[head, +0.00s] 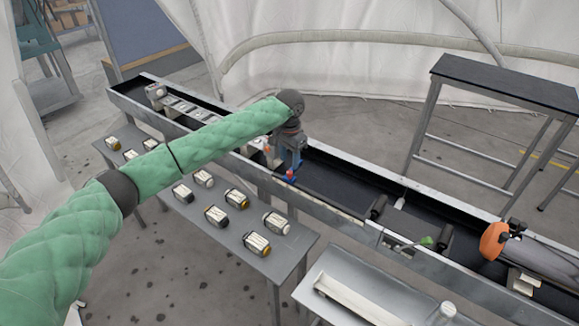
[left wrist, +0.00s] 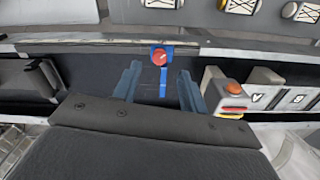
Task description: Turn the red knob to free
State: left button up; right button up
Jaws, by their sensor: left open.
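The red knob (left wrist: 159,57) is a small round red cap on a blue mount (left wrist: 163,86) at the trough's side wall. A blue strip runs down from the mount. In the head view the red knob (head: 291,174) shows as a small red spot just below my left gripper (head: 291,164). In the left wrist view my left gripper (left wrist: 158,76) is open and empty, with its two blue-grey fingers on either side of the blue strip. The knob appears slightly beyond the fingertips; I see no contact. My right gripper is not in view.
A long dark trough (head: 340,188) with metal rims runs under the gripper. A box with an orange button (left wrist: 232,88) sits close beside the right finger. A grey table (head: 190,222) with several jars stands in front. An orange-ended object (head: 493,240) lies at the right.

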aim_at(289, 172)
pick_arm(q)
jog(key=shift+f+p, duration=0.8)
jog(key=shift+f, duration=1.65)
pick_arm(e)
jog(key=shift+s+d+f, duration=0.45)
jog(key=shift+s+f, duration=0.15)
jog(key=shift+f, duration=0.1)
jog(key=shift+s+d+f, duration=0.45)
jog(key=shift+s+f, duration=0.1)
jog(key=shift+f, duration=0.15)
pick_arm(q)
grip_shut()
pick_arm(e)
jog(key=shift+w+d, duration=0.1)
